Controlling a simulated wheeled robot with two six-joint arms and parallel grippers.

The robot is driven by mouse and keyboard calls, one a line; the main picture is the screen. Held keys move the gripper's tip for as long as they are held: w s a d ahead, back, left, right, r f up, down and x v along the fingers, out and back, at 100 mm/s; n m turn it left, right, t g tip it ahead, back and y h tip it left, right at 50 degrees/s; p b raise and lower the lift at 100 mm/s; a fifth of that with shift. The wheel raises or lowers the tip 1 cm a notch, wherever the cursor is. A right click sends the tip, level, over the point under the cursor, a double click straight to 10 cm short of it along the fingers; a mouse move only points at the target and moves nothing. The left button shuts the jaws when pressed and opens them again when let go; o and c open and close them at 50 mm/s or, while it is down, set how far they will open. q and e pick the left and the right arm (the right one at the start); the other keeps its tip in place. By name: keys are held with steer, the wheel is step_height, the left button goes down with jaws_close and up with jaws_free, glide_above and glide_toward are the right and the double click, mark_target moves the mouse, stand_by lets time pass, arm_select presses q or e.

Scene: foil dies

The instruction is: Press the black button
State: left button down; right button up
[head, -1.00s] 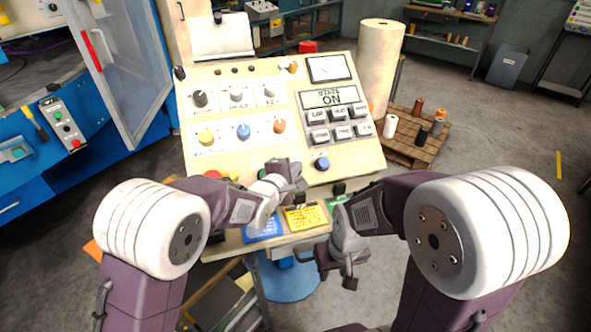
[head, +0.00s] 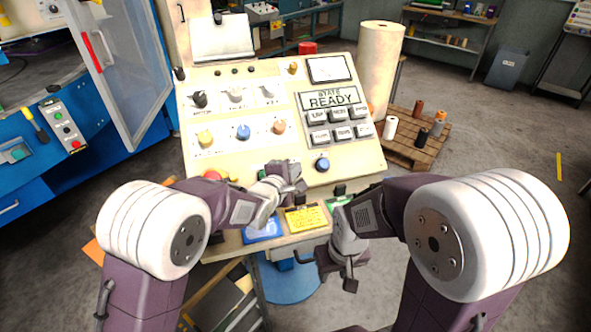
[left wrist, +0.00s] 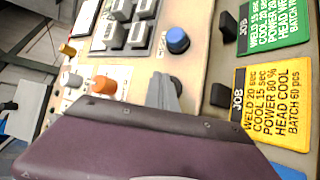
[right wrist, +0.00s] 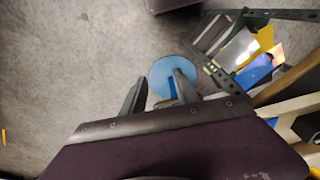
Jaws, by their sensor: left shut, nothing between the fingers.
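My left gripper (head: 298,186) is at the lower edge of the sloped cream control panel (head: 190,150), below the blue knob. In the left wrist view its fingers (left wrist: 163,92) are shut and empty. A dark round part, likely the black button (left wrist: 178,87), shows just beside the fingertips, partly hidden by them. I cannot tell whether they touch. In the head view my gripper hides that spot. The panel's display (head: 330,100) reads STATE READY. My right gripper (head: 348,272) hangs low in front of the panel. Its fingers (right wrist: 160,90) are apart and empty.
A blue knob (left wrist: 177,40) and an orange knob (left wrist: 103,84) are close to my left gripper. Blue, yellow (head: 306,217) and green job cards line the ledge, with black clips by them.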

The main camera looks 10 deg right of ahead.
arm_select(q)
steer(key=shift+f, duration=0.15)
stand_by(0.4)
steer(key=shift+s+r+p, duration=0.3)
steer(key=shift+r, duration=0.35)
steer(key=shift+s+r, duration=0.15)
steer(key=s+r+p, duration=0.1)
steer(key=r, duration=0.1)
steer(key=s+r+p, duration=0.1)
steer(key=s+r, duration=0.1)
steer(key=shift+d, duration=0.1)
steer(key=shift+w, duration=0.1)
stand_by(0.5)
